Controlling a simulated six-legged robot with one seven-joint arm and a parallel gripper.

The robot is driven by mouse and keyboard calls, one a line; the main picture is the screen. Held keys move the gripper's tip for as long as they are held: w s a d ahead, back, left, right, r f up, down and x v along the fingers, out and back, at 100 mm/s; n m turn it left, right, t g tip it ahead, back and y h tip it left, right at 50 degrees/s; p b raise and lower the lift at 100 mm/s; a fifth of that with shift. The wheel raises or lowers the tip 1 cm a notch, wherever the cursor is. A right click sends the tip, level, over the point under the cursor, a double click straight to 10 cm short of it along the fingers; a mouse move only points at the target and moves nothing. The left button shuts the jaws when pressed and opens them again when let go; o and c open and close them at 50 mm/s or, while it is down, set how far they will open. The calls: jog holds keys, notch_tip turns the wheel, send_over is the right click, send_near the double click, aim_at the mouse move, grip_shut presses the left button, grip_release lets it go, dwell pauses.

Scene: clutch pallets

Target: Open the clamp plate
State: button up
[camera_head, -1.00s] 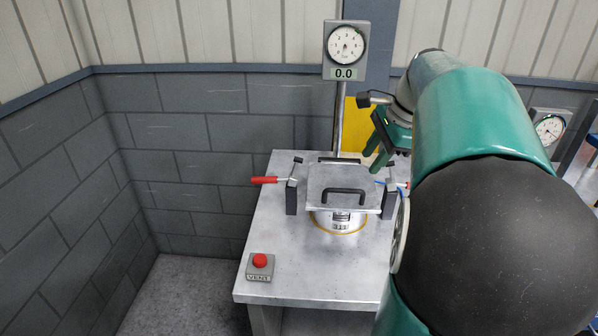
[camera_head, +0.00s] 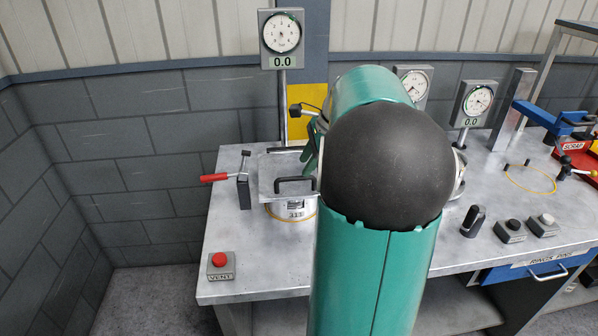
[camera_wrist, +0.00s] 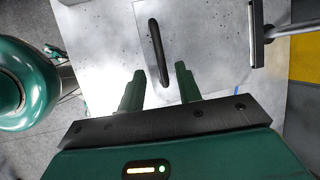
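The clamp plate (camera_head: 270,178) is a flat grey plate with a black bar handle (camera_head: 294,184), lying over a round silver pot (camera_head: 290,210) on the bench. A red-handled lever clamp (camera_head: 214,177) stands at its left. The right side of the plate is hidden behind my arm. In the wrist view, the plate (camera_wrist: 205,45) fills the upper middle, and its handle (camera_wrist: 156,45) appears between the fingers of my gripper (camera_wrist: 160,69). The fingers are open and apart; I cannot tell how high they are above the handle. In the head view, my gripper is mostly hidden.
A gauge (camera_head: 282,32) reading 0.0 stands on a post behind the plate. A red VENT button (camera_head: 220,262) sits at the bench's front left. More gauges, black knobs and a red SCRAP bin (camera_head: 572,150) stand to the right.

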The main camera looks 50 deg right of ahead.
aim_at(300, 178)
jog(key=x, duration=0.4)
jog(key=shift+w+a+f, duration=0.15)
grip_shut()
